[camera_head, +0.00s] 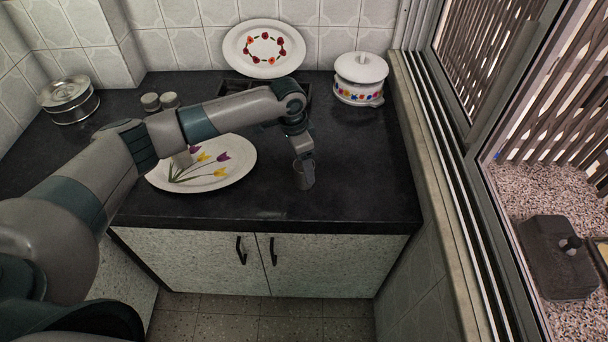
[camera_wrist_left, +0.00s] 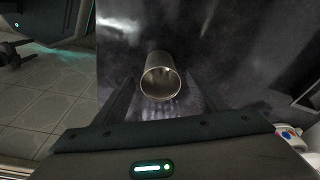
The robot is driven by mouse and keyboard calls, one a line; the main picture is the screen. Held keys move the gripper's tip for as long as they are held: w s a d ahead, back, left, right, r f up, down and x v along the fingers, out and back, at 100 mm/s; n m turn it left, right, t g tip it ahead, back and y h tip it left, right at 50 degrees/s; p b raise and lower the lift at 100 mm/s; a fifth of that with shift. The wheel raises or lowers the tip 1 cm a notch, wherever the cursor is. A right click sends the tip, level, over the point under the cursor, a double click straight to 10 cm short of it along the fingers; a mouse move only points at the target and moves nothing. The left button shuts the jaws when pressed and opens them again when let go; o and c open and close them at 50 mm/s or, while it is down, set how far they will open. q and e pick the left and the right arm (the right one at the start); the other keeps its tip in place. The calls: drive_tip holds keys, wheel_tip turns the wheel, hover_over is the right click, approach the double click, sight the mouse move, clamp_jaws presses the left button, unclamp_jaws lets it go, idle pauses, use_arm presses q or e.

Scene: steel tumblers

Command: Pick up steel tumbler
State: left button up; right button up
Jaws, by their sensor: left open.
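A steel tumbler (camera_head: 304,175) stands upright on the dark counter, to the right of the oval tulip plate. It also shows in the left wrist view (camera_wrist_left: 160,80), where I look down into its round open mouth. My left gripper (camera_head: 301,158) is above and just behind the tumbler, pointing down at it. In the left wrist view the two dark fingers of the left gripper (camera_wrist_left: 160,98) are spread wide, one on each side of the tumbler, with gaps showing. Whether any finger touches it cannot be told. My right gripper is in neither view.
An oval tulip plate (camera_head: 240,163) lies left of the tumbler, partly under my arm. A white lidded pot (camera_head: 360,78) stands at the back right. Steel containers (camera_head: 70,100) and two small jars (camera_head: 160,101) are at the left. Counter right of the tumbler is clear.

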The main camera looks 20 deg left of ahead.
sight(300, 183)
use_arm(q)
drive_tip(key=shift+d+f+p, duration=0.1)
drive_tip(key=shift+f+p, duration=0.4)
drive_tip(key=f, duration=0.1)
drive_tip(key=f+p, duration=0.1)
drive_tip(key=f, duration=0.1)
drive_tip(key=shift+w+d, duration=0.2)
drive_tip(key=shift+w, duration=0.1)
drive_tip(key=shift+f, duration=0.55)
drive_tip(key=c, duration=1.1)
